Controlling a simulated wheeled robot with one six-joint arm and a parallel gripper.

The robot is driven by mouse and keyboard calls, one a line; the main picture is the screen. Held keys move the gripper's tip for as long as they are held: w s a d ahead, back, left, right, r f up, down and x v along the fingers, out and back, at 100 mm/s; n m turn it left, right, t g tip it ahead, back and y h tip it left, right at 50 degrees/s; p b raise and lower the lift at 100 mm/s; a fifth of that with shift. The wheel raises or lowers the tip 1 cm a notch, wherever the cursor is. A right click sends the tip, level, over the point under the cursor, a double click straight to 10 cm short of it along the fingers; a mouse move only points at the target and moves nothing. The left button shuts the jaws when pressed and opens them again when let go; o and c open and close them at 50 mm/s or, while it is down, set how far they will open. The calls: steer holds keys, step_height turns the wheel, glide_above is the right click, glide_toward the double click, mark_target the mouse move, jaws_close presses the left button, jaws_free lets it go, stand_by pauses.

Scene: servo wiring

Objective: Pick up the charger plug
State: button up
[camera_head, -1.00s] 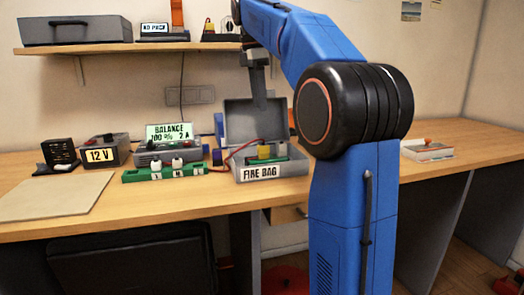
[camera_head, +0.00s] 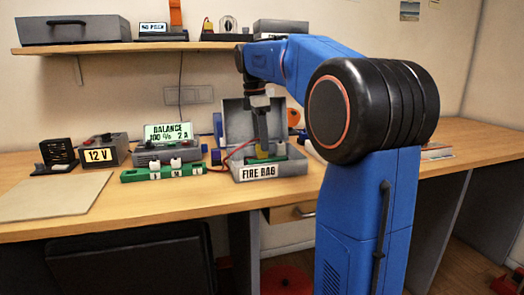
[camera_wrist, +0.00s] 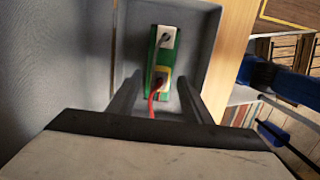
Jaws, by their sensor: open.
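The charger plug is a yellow connector (camera_wrist: 162,72) with a red cable (camera_wrist: 153,100). It sits on a green battery pack (camera_wrist: 152,87) inside the grey FIRE BAG box (camera_head: 297,168). In the head view the yellow plug (camera_head: 262,156) shows just below my gripper (camera_head: 262,150), which points down into the box. In the wrist view my gripper (camera_wrist: 160,78) is open, with one finger on each side of the pack and plug. I see no contact with the plug. A white connector (camera_wrist: 168,36) with a grey lead is at the pack's other end.
The box's raised lid (camera_head: 235,115) stands behind my gripper. A charger reading BALANCE (camera_head: 150,153), a green balance board (camera_head: 135,176) and a 12 V supply (camera_head: 118,150) stand to the left. A shelf (camera_head: 120,46) is above. The table's front left holds a bare board (camera_head: 50,198).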

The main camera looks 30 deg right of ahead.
steer(key=shift+d+f, duration=0.15)
steer(key=shift+f, duration=1.05)
steer(key=c, duration=1.1)
steer(key=shift+c, duration=0.2)
step_height(320, 180, up, 10)
steer(key=shift+r, duration=0.1)
